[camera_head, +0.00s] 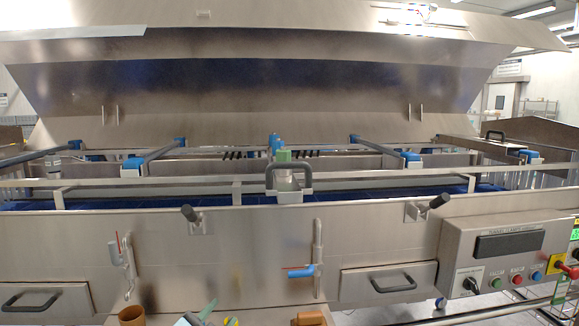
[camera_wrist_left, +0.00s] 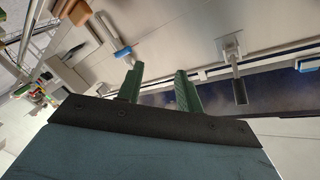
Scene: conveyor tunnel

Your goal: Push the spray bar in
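My left gripper (camera_head: 220,314) shows at the bottom edge of the head view, low and apart from the unit. In the left wrist view the green fingers (camera_wrist_left: 158,78) are spread with nothing between them. My right gripper cannot be made out.
Black clamp handles (camera_head: 189,213) and a blue valve lever (camera_head: 301,271) jut from the front panel. A control box (camera_head: 505,260) stands at the right. The large hood (camera_head: 250,80) is raised.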

